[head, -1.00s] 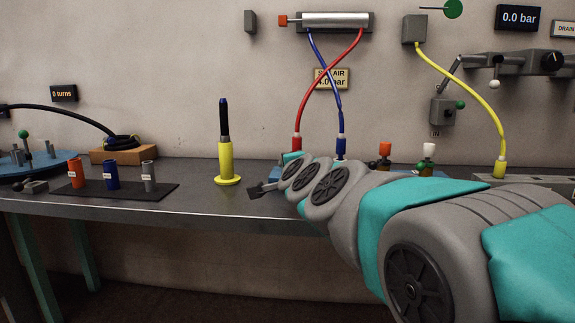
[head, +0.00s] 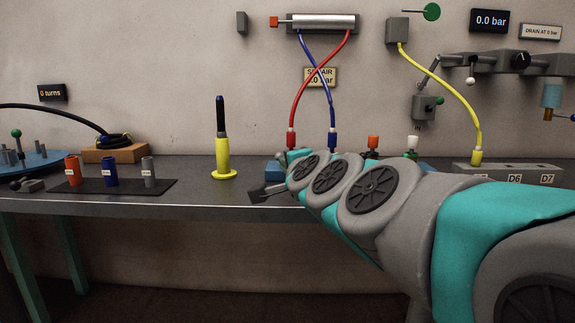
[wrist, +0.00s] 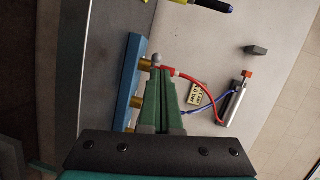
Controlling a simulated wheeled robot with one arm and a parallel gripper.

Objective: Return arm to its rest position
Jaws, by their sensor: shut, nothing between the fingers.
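My gripper (wrist: 164,82) shows in the wrist view as two green fingers lying together, shut and empty. In the wrist view the fingers overlap the blue block (wrist: 131,85) with brass fittings and the red hose (wrist: 200,84) in the picture. I cannot tell how far apart they are, and no contact is clear. My arm hides part of the bench behind it.
A yellow stand with a black rod (head: 222,150) stands upright left of my gripper. Red, blue and grey sleeves sit on a black mat (head: 132,188). Red (head: 296,95) and blue hoses cross below the wall cylinder (head: 322,22). A yellow hose (head: 458,89) hangs at right.

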